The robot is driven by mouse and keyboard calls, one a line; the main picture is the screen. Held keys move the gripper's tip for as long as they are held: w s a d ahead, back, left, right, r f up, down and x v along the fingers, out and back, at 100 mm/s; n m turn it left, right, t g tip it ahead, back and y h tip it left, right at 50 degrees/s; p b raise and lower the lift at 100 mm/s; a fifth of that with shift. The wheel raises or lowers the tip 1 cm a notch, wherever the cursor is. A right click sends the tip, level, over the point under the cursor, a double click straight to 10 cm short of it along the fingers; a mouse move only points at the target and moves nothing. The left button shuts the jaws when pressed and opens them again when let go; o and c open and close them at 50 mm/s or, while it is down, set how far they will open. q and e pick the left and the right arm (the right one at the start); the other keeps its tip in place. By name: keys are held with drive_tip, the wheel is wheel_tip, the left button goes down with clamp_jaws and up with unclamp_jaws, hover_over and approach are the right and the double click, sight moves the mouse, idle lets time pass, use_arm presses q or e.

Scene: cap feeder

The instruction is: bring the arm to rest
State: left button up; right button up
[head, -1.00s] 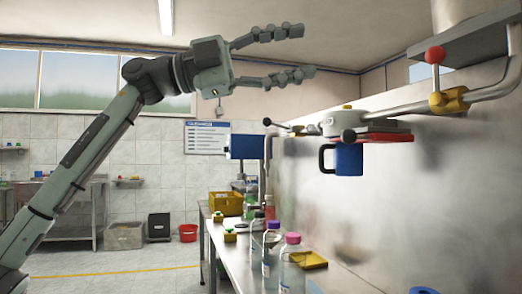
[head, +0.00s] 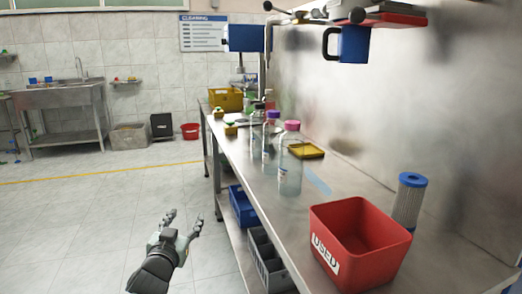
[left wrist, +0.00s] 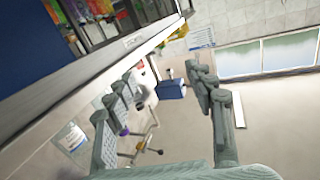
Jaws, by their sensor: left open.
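My left gripper (head: 184,226) is low in the head view, left of the metal bench, over the tiled floor. Its fingers are spread and nothing is between them. In the left wrist view the two fingers (left wrist: 165,105) also stand apart and empty. My right gripper is in neither view.
The metal bench (head: 330,215) runs along the right. It carries a red bin (head: 385,275) marked USED, a blue-topped cylinder (head: 408,205), capped bottles (head: 290,165) and a yellow tray (head: 308,151). Blue (head: 243,208) and grey (head: 262,255) crates sit underneath. The floor (head: 90,225) at left is clear.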

use_arm(q)
drive_tip(key=s+a+f+g+y, duration=0.1)
drive_tip(key=s+a+f+g, duration=0.15)
drive_tip(key=s+f, duration=0.65)
drive_tip(key=s+a+f+g, duration=0.1)
drive_tip(key=s+f+g, duration=0.3)
drive_tip(key=s+f, duration=0.55)
drive_tip(key=s+a+f+g+y, duration=0.15)
drive_tip(key=s+f+g, duration=0.25)
drive_tip(key=s+f, duration=0.55)
drive_tip(key=s+a+f+g, duration=0.1)
drive_tip(key=s+f+g, duration=0.3)
drive_tip(key=s+f, duration=0.4)
drive_tip(key=s, duration=0.4)
drive_tip(key=shift+s+a+f+h, duration=0.25)
drive_tip(key=shift+s+f+h, duration=0.05)
drive_tip(key=shift+f+h, duration=0.1)
